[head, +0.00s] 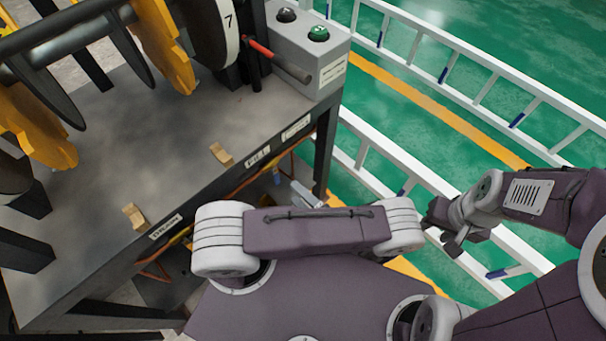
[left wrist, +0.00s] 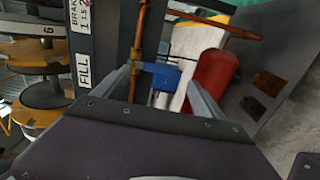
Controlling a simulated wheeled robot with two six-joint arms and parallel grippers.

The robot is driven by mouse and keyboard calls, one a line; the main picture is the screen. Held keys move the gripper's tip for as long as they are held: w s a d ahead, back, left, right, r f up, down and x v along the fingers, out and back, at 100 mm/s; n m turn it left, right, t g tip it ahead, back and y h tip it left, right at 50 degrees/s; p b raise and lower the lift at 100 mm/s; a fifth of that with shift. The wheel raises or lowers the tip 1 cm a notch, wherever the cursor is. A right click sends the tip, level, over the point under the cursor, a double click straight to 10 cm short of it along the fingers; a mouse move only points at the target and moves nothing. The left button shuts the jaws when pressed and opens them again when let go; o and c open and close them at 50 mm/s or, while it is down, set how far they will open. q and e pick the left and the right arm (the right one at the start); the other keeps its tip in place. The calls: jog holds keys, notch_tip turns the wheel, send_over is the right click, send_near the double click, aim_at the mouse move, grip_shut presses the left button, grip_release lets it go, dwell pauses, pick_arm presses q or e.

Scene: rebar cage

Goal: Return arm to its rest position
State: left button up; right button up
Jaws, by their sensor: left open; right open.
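My left arm crosses the lower middle of the head view. Its gripper (head: 304,192) shows only in part beyond the purple arm link, beside the front edge of the workbench. In the left wrist view the left gripper (left wrist: 163,78) has its two grey fingers apart. A blue fitting (left wrist: 160,74) on a copper-coloured pipe appears between them; I cannot tell whether they touch it. My right gripper (head: 447,230) is dark, open and empty, over the white railing at the right of the head view.
The dark workbench (head: 150,130) carries yellow-wheeled machinery and a grey button box (head: 305,50). White ladder-like rails (head: 430,180) lie over the green floor (head: 400,120). In the left wrist view, a red cylinder (left wrist: 212,75) stands close by the right finger, and a grey panel lies right of it.

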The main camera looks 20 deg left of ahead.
pick_arm(q)
jog(key=s+a+r+n+g+h, duration=0.1)
jog(key=s+r+n+g+h, duration=0.15)
jog(key=n+g+h, duration=0.6)
jog(key=s+a+r+n+g+h, duration=0.1)
jog(key=s+r+n+g, duration=0.15)
jog(key=n, duration=1.15)
jog(key=w+r+n+t+h+p, duration=0.2)
jog(key=r+n+p, duration=0.7)
jog(key=r, duration=0.6)
jog(key=w+r+n+t+h+p, duration=0.2)
jog(key=r+n+h+p, duration=0.3)
jog(key=r+n+p, duration=0.4)
notch_tip(320, 180, up, 7)
jog(key=t+p, duration=0.1)
jog(key=p, duration=0.4)
jog(key=shift+w+d+r, duration=0.15)
jog(key=shift+w+d, duration=0.05)
jog(key=shift+d, duration=0.1)
jog(key=shift+n, duration=0.35)
